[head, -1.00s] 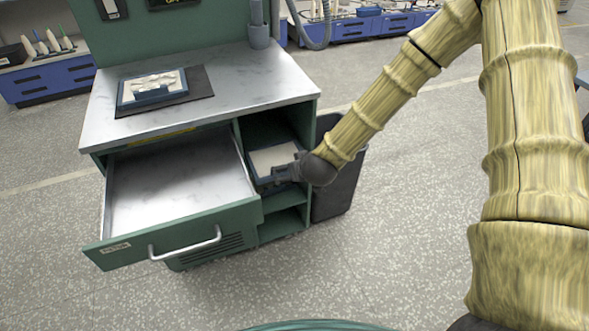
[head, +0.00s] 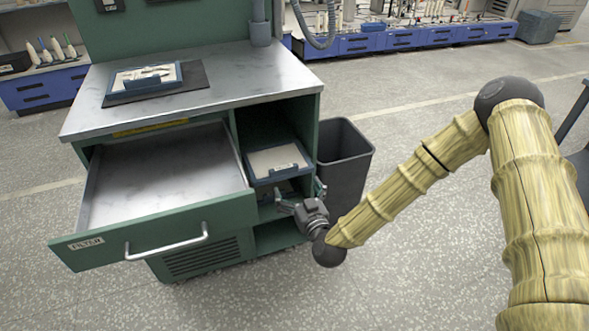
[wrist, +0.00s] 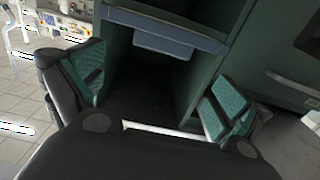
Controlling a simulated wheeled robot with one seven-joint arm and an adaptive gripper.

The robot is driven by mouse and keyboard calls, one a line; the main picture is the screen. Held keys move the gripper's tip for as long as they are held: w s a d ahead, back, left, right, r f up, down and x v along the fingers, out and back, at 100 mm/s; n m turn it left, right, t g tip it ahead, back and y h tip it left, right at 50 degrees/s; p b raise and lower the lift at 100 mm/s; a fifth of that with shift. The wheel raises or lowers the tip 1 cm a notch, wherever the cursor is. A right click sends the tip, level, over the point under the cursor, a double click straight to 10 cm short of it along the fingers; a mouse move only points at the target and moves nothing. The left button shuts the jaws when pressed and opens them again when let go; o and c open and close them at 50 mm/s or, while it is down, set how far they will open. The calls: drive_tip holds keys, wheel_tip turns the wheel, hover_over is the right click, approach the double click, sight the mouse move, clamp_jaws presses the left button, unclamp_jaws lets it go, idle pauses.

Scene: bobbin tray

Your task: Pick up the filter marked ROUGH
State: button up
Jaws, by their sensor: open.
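I cannot make out a filter marked ROUGH in either view. The green drawer (head: 150,237) labelled FILTER is pulled open, and its visible floor is bare. A blue tray (head: 280,177) with a pale insert sits in the open compartment right of the drawer. Its blue underside and front edge show at the top of the wrist view (wrist: 165,45). My gripper (head: 300,194) is open, just in front of and below this tray, at the compartment's mouth. In the wrist view the teal finger pads (wrist: 155,95) are wide apart with nothing between them. The inside of the compartment is dark.
Another blue tray (head: 118,89) with pale parts lies on a dark mat on the metal worktop (head: 225,85). A dark bin (head: 345,155) stands right of the cabinet, close to my arm. The floor in front is clear.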

sight(284, 168)
drive_tip(key=shift+b+x, duration=0.7)
drive_tip(key=shift+x, duration=4.5)
drive_tip(key=shift+a, duration=0.1)
drive_tip(key=c, duration=0.9)
